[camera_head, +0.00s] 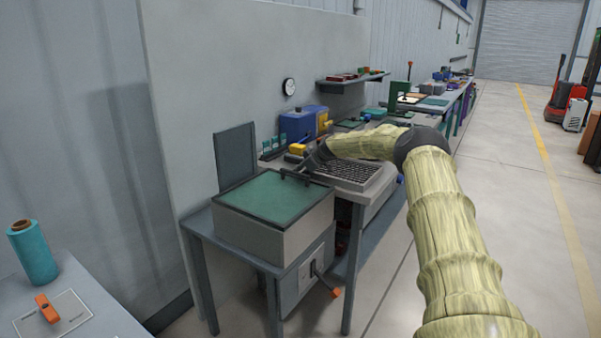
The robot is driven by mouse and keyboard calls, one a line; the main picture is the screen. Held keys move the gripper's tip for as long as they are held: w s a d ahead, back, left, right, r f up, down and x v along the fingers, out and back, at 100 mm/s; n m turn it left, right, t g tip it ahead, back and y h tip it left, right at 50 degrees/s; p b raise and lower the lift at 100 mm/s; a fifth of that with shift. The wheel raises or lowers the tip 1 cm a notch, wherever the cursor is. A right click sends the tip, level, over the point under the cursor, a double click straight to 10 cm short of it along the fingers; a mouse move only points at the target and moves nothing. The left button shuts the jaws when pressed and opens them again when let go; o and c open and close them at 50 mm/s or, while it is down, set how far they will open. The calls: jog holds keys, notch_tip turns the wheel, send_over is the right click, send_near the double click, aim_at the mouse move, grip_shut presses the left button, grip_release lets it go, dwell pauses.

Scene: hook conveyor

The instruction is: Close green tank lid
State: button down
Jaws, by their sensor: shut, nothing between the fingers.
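The green tank (285,240) is a pale grey box on a grey table. A flat green panel with a dark rim, which looks like its lid (265,198), lies level across the top. I see no gap under the rim from here. A dark handle (296,178) is at its far right edge. My gripper (311,166) is dark and small in view, shut and empty, just above and beyond the handle. I cannot tell whether it touches the handle or lid.
An upright grey panel (236,155) stands behind the tank. A grated tray (350,174) is under my wrist, and a blue-yellow machine (305,123) stands behind. A side table (85,315) holds a teal roll (33,255). The right floor is open.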

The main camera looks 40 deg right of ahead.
jog(key=shift+s+f, duration=0.15)
jog(key=shift+f, duration=0.2)
jog(key=shift+r, duration=0.3)
jog(key=r+p, duration=0.2)
jog(key=r, duration=0.2)
jog(key=shift+d+r, duration=0.15)
jog(key=shift+d, duration=0.05)
jog(key=shift+s+d+r+b, duration=0.15)
jog(key=shift+s+r+b, duration=0.3)
jog(key=shift+s, duration=0.1)
jog(key=d+v, duration=0.1)
jog(key=v, duration=0.7)
jog(key=shift+w+r+b, duration=0.25)
jog(key=shift+b, duration=0.2)
